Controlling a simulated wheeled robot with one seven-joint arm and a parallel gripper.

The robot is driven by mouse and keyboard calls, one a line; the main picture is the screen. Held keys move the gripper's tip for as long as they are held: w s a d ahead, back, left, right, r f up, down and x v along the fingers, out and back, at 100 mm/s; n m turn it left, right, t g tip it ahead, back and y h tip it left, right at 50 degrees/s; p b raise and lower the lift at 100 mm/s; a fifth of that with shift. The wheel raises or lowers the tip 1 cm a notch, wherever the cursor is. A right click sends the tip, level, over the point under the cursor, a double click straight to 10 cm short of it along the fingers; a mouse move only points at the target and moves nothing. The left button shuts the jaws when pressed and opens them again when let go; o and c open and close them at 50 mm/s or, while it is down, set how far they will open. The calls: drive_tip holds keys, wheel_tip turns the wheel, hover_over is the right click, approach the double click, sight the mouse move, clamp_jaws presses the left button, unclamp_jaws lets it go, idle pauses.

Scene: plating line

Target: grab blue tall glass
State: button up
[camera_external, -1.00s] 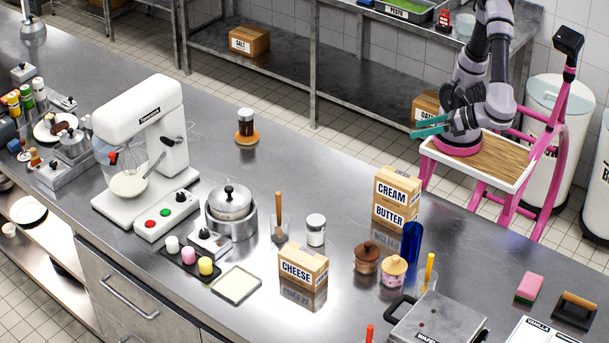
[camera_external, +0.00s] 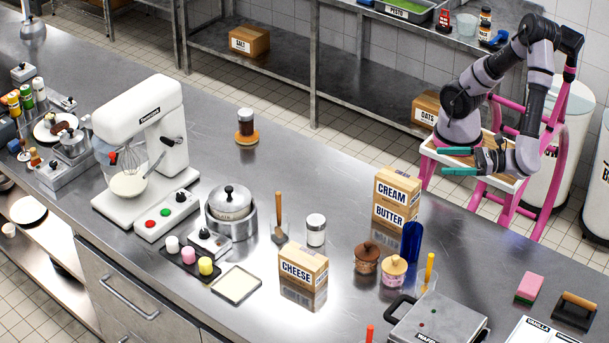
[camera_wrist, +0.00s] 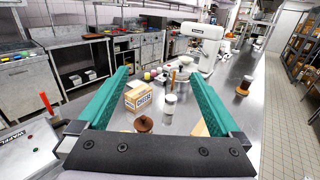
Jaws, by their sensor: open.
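The blue tall glass (camera_external: 411,243) stands upright on the steel counter in the outside view, just right of the stacked cream and butter boxes (camera_external: 396,200). It partly hides behind nothing but sits close to the boxes. I cannot make it out in the wrist view. My gripper (camera_external: 450,161) is open and empty, behind and above the counter's far edge, up and to the right of the glass. In the wrist view its two teal fingers (camera_wrist: 160,75) stand wide apart, with nothing held between them.
The cheese box (camera_external: 303,272) and a white-topped jar (camera_external: 316,230) stand farther left. Counter behind the boxes is clear.

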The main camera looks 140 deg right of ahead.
approach(403, 238)
drive_tip(key=shift+s+f, duration=0.15)
drive_tip(key=shift+s, duration=0.3)
drive_tip(key=shift+d+f, duration=0.15)
drive_tip(key=shift+f, duration=0.2)
drive_tip(key=x, duration=1)
drive_tip(key=shift+w+d+f, duration=0.15)
drive_tip(key=shift+d, duration=0.1)
drive_tip(key=c, duration=1.5)
